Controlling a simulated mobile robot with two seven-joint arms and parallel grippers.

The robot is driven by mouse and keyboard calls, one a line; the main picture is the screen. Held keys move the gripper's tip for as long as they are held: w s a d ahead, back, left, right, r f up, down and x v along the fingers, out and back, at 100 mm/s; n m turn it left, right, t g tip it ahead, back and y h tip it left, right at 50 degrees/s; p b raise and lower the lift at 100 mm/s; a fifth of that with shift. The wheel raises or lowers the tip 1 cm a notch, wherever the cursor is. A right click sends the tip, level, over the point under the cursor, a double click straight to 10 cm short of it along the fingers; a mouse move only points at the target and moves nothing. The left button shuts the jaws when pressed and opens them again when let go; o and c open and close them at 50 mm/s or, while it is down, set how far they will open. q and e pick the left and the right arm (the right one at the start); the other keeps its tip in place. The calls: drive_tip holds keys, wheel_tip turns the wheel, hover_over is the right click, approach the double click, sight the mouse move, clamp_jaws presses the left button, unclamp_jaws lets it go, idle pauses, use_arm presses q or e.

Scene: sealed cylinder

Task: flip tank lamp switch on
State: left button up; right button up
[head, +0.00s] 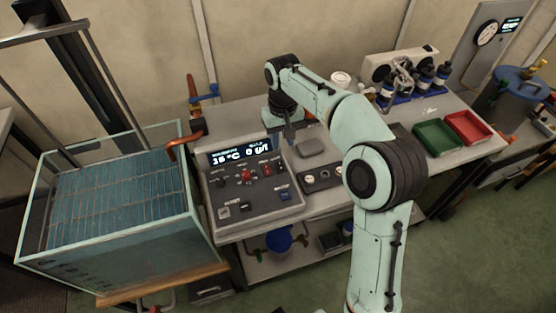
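A grey control console (258,212) with a lit display (240,151) stands at the left end of the workbench. Its sloped face carries a red knob (246,176), small levers, a white rocker switch (224,212) and a blue switch (284,192). The labels are too small to read, so I cannot tell which one is the tank lamp switch. The glass tank (206,222) with a blue grid-like content stands to the left. My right gripper (289,136) points down just behind the console's right end, apart from the switches. Its fingers are too small to judge. My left gripper is out of view.
A low panel with round knobs (323,180) sits right of the console. A grey pad (311,147) lies behind it. Green (434,138) and red (469,128) trays and dark bottles (424,76) stand further right. An orange pipe (184,141) bends over the tank's rim.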

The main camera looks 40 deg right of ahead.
sight(282, 170)
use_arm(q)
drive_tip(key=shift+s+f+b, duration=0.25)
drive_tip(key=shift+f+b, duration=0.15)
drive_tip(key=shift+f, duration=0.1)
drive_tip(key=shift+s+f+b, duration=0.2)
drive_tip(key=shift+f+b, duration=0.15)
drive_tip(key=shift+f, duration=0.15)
use_arm(e)
wheel_tip(282, 170, down, 12)
drive_tip(key=shift+r, duration=0.15)
drive_tip(key=shift+c, duration=0.3)
clamp_jaws()
